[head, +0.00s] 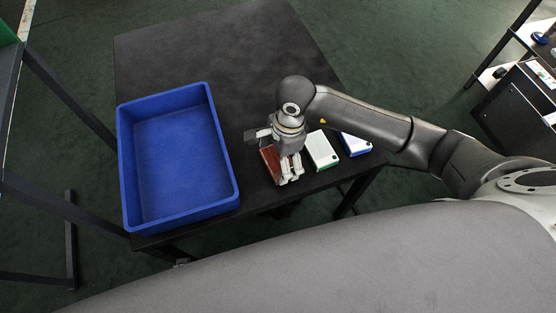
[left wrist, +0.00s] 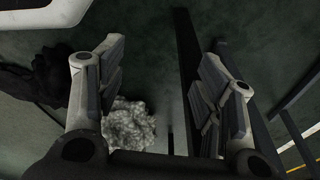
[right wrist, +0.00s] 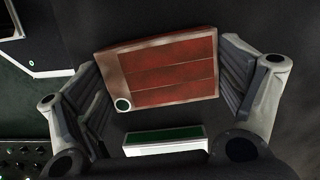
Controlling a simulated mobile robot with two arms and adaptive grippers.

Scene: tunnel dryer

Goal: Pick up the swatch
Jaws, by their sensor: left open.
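The swatch, a flat piece with dark red strips and a pale border with a round green-ringed mark, lies on the black table. It shows whole in the right wrist view (right wrist: 172,70) and partly behind my gripper in the head view (head: 270,163). My right gripper (head: 291,172) points down over it. In the right wrist view its fingers (right wrist: 162,62) are spread wide, one at each side of the swatch. I cannot tell whether they touch it. My left gripper (left wrist: 162,60) is open and empty above the floor, outside the head view.
An empty blue bin (head: 230,170) stands left of the swatch on the black table (head: 220,50). A white piece with a green edge (head: 320,150) and one with a blue edge (head: 354,144) lie to its right. The table's far part is clear.

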